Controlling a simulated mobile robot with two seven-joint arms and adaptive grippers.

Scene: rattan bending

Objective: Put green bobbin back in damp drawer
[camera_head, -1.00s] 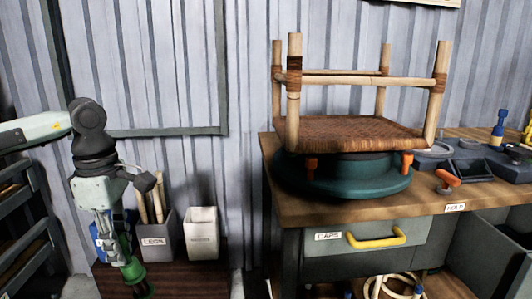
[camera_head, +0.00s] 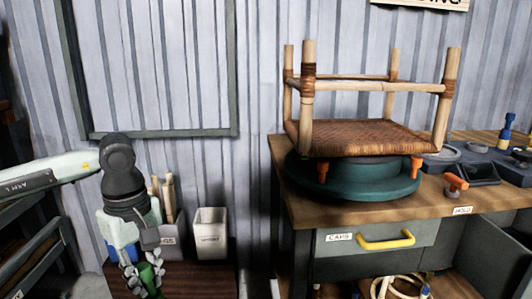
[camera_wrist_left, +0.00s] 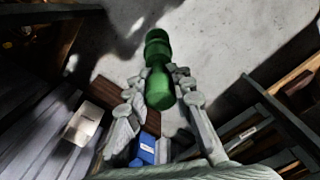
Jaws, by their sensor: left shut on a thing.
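The green bobbin (camera_wrist_left: 158,75) is between the fingers of my left gripper (camera_wrist_left: 158,88) in the left wrist view. The gripper is shut on it, with its upper end beyond the fingertips. In the head view my left gripper (camera_head: 150,280) is at the lower left, and part of the green bobbin (camera_head: 148,274) shows between its fingers. A drawer labelled CAPS (camera_head: 345,238) with a yellow handle is in the workbench and looks shut. I cannot make out a drawer labelled damp. My right gripper is not in view.
A workbench (camera_head: 455,197) carries a stool frame (camera_head: 375,135) upside down on a teal turntable (camera_head: 350,180). A white bin (camera_head: 210,240) and a bin of canes (camera_head: 172,235) stand on a low dark surface (camera_head: 200,275). Dark shelves (camera_head: 40,245) stand at the left.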

